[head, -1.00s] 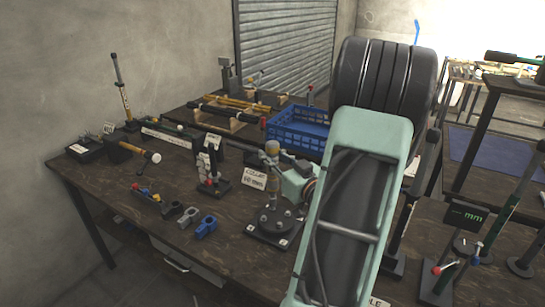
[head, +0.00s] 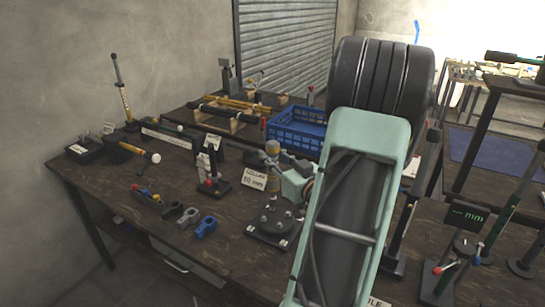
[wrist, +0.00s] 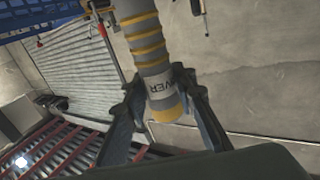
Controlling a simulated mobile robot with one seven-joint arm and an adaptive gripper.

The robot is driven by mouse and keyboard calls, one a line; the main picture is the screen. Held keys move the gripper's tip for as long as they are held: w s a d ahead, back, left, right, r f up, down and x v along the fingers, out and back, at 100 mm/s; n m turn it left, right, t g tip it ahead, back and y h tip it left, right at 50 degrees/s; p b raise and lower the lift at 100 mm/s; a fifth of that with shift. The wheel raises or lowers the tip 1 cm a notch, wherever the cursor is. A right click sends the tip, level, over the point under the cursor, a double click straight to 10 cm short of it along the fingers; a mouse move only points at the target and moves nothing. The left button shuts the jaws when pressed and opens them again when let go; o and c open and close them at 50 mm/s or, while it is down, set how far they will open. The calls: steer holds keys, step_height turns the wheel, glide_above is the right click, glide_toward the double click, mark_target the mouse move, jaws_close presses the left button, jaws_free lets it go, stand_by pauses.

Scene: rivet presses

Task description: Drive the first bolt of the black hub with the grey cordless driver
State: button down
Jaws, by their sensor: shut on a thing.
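The grey cordless driver (head: 272,155) stands upright in the head view, with orange bands on its grey body. In the wrist view the driver (wrist: 155,72) shows orange rings and a white label ending in "VER". My gripper (wrist: 158,92) is shut on it, one dark finger on each side. The black hub (head: 264,230) is a dark plate on the bench directly below the driver, with several round bolt heads on it. The driver's lower end is close above the hub. I cannot tell whether its tip touches a bolt.
A sign reading "COLLAR 60 mm" (head: 254,179) stands left of the driver. Grey and blue clamps (head: 206,226) lie on the bench to the left. A blue crate (head: 296,130) is behind. My arm covers the bench to the right of the hub.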

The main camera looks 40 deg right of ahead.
steer(key=shift+f+b, duration=1.3)
steer(key=shift+b, duration=0.05)
stand_by(1.8)
steer(key=shift+r, duration=0.15)
stand_by(0.8)
